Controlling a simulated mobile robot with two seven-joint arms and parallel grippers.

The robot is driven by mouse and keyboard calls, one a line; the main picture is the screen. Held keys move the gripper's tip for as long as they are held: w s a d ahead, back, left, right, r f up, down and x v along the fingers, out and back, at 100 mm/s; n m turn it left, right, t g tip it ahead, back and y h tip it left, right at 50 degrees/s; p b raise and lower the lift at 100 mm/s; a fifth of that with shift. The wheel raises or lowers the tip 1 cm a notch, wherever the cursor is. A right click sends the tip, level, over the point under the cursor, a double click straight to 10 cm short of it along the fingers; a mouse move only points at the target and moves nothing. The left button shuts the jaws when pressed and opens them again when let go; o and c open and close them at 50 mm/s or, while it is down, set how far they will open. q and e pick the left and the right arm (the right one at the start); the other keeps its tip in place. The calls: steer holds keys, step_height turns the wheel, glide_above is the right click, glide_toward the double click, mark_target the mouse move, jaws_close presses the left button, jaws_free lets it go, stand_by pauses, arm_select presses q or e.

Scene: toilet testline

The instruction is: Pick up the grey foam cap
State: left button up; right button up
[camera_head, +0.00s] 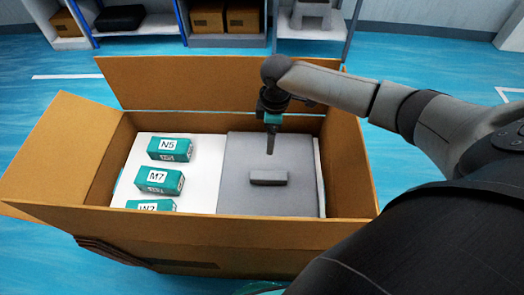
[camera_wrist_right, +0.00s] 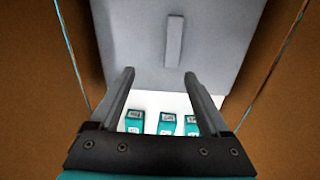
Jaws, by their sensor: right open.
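The grey foam cap (camera_head: 240,195) is a flat square slab lying in the right part of an open cardboard box. A raised grey bar (camera_head: 269,178) stands on its top. The wrist view shows the cap (camera_wrist_right: 130,40) and its bar (camera_wrist_right: 174,40) beyond my fingertips. My right gripper (camera_head: 270,152) points down above the cap, just behind the bar in the head view, and apart from it. In the wrist view its two fingers (camera_wrist_right: 158,76) are spread with nothing between them. My left gripper is not in view.
The cardboard box (camera_head: 190,258) has raised walls and open flaps around the cap. Left of the cap, teal boxes labelled N5 (camera_head: 170,149) and M7 (camera_head: 160,181), plus a partly hidden one (camera_head: 150,206), sit in a white insert (camera_head: 203,170). Shelves (camera_head: 225,41) stand behind.

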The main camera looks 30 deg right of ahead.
step_height(320, 180, down, 3)
steer(key=s+a, duration=0.1)
steer(key=s, duration=0.1)
steer(key=b, duration=0.3)
glide_above(269, 175)
steer(key=shift+n+g, duration=0.3)
steer(key=f, duration=0.7)
steer(key=shift+w+d+f, duration=0.15)
steer(key=shift+d+f, duration=0.05)
steer(key=shift+f, duration=0.1)
steer(key=shift+a+f+b, duration=0.2)
steer(key=shift+f+b, duration=0.85)
steer(key=shift+f, duration=1.85)
jaws_close()
